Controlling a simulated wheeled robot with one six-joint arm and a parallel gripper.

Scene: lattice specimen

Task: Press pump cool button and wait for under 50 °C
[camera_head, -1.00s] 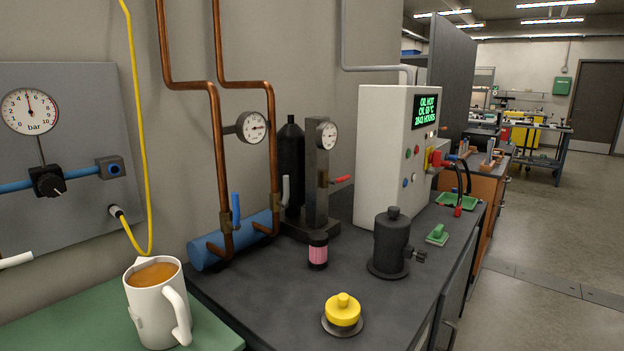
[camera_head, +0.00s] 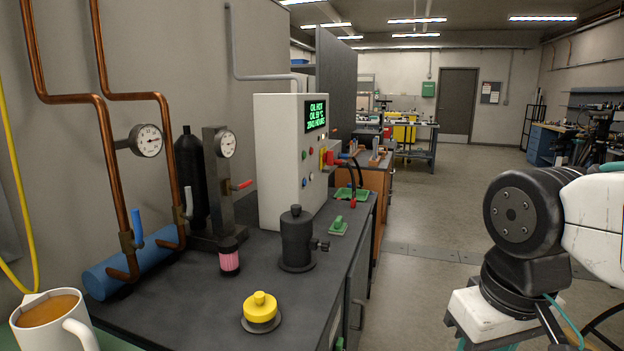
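A white cabinet (camera_head: 277,160) stands on the dark bench. Its small screen (camera_head: 315,115) shows green text: "OIL HOT", an oil temperature line and an hours line; the temperature digits are too small to read surely. My gripper is not in view; only thick links of my arm show at the right, well apart from the cabinet.
On the bench (camera_head: 200,310) stand a dark pot-like fitting (camera_head: 296,240), a yellow-topped knob (camera_head: 260,308), a pink-banded cylinder (camera_head: 229,260) and a gauge stand (camera_head: 218,185). A mug (camera_head: 45,325) is at lower left. Open floor (camera_head: 430,225) lies right of the bench.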

